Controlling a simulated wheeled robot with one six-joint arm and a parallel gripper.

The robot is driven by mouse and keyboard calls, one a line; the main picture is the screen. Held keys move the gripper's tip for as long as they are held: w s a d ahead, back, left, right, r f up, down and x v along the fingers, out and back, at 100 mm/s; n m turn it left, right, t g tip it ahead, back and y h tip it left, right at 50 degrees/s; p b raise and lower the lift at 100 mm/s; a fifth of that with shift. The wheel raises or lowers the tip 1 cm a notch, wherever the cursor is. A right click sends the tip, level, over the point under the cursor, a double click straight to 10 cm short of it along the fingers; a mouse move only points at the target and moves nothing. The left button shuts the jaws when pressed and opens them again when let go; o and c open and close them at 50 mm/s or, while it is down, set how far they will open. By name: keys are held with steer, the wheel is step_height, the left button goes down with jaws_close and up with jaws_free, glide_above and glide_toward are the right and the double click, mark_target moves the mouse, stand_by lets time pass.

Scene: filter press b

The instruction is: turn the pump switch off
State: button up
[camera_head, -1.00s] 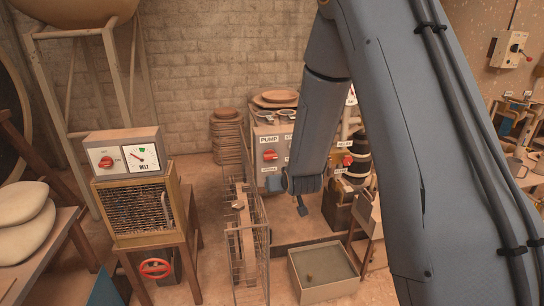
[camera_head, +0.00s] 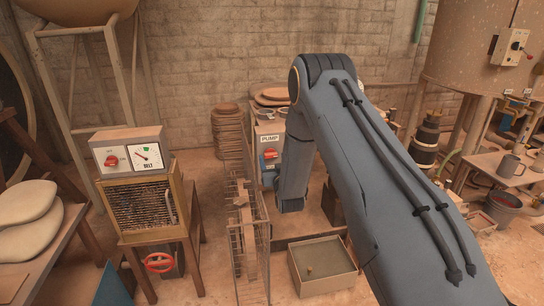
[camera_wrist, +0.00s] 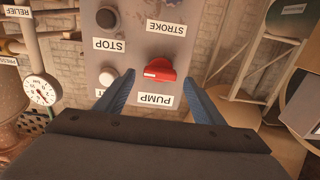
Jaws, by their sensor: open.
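The pump switch (camera_head: 269,154) is a red knob on a grey panel, under a PUMP label (camera_head: 270,139) in the head view. In the wrist view the panel is upside down, and the red pump switch (camera_wrist: 160,70) shows with its handle lying roughly across the picture, beside the PUMP label (camera_wrist: 155,99). My gripper (camera_wrist: 159,80) is open and empty, its two blue fingers spread on either side of the switch as seen from the wrist. I cannot tell how far the tips are from the panel. In the head view my arm hides the gripper.
A pressure gauge (camera_wrist: 41,90) is at the left. In the head view a rack (camera_head: 243,235) and an open bin (camera_head: 323,267) stand near the panel.

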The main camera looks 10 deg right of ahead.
mark_target(271, 155)
steer(key=shift+w, duration=1.15)
steer(key=c, duration=1)
steer(key=shift+c, duration=0.2)
